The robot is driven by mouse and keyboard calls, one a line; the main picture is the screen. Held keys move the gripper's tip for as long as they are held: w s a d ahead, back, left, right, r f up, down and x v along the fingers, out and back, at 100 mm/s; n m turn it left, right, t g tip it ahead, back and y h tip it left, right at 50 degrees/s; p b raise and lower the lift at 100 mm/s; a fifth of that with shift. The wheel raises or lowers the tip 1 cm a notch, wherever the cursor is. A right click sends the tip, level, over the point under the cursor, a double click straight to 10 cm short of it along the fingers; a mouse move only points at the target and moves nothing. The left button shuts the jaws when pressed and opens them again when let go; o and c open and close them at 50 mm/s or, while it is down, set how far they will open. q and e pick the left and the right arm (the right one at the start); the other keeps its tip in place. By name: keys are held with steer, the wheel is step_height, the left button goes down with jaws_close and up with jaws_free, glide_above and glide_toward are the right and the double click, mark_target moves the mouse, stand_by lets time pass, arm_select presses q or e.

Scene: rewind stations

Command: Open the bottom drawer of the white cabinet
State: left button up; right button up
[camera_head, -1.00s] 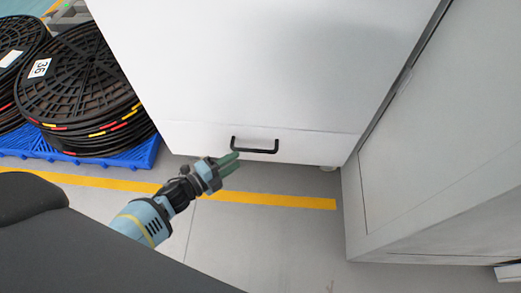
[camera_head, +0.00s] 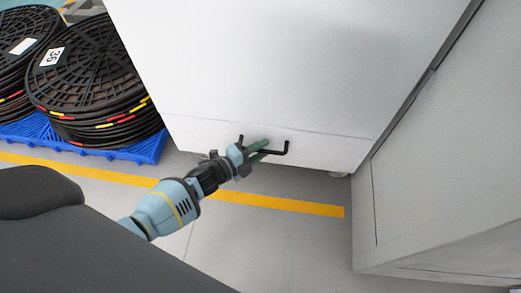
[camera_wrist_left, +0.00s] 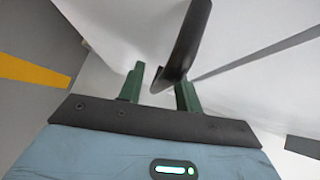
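The white cabinet (camera_head: 290,65) fills the upper middle of the head view. Its bottom drawer (camera_head: 325,153) is closed, its front flush below a thin seam. The drawer's black bar handle (camera_head: 280,152) is partly hidden by my left gripper (camera_head: 264,147), which is at the handle with its green fingers over it. In the left wrist view, my left gripper (camera_wrist_left: 161,77) is open, and the black handle (camera_wrist_left: 188,36) passes between the two fingers, nearer the right-hand one. I cannot tell whether they touch. My right gripper is not in view.
Black reels (camera_head: 95,75) are stacked on a blue pallet (camera_head: 150,148) at the left. A grey-white cabinet (camera_head: 440,160) stands close at the right. The grey floor before the drawer, with a yellow line (camera_head: 290,205), is clear.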

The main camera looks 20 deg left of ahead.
arm_select(q)
steer(key=shift+c, duration=0.4)
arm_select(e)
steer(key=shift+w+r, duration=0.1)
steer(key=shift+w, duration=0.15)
arm_select(q)
steer(key=c, duration=0.5)
jaws_close()
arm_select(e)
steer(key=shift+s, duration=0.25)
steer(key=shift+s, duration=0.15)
